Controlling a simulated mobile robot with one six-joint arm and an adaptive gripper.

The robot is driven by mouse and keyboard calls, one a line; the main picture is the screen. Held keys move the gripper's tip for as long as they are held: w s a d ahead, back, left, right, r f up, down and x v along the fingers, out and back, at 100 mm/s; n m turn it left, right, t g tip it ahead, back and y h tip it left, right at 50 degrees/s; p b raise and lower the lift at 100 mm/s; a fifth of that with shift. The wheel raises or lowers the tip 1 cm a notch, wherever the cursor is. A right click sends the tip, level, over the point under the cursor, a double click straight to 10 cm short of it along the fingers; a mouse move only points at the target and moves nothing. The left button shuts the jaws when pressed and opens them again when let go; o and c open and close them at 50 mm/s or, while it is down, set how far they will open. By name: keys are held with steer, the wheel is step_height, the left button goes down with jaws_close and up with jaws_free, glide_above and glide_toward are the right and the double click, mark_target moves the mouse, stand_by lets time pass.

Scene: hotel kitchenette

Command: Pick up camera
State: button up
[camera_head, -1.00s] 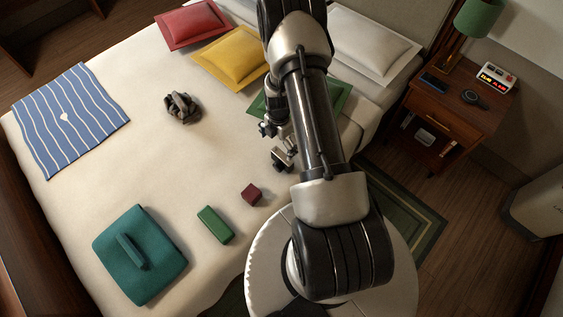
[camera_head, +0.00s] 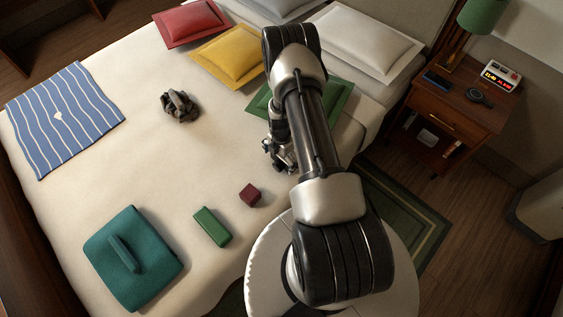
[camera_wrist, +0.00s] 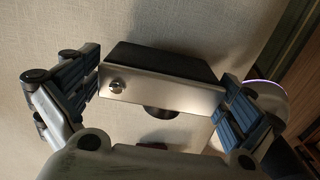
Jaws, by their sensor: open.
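The camera (camera_wrist: 165,92) sits on the bed and fills the middle of the wrist view. It has a silver front strip with a round button, a dark body and a dark round lens part. My gripper (camera_wrist: 158,100) is open, with one blue-padded finger on each side of the camera. No clear grip on it shows. In the head view my gripper (camera_head: 283,158) is low over the bed beside the green pillow, and it hides most or all of the camera.
On the bed (camera_head: 130,165) lie a maroon cube (camera_head: 250,195), a green block (camera_head: 212,227), a teal case (camera_head: 133,262), a dark crumpled item (camera_head: 180,106) and a striped blue cloth (camera_head: 65,120). A green pillow (camera_head: 335,97) is close behind my arm. A nightstand (camera_head: 455,115) stands right.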

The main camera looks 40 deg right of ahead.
steer(key=shift+r, duration=0.1)
steer(key=c, duration=1.1)
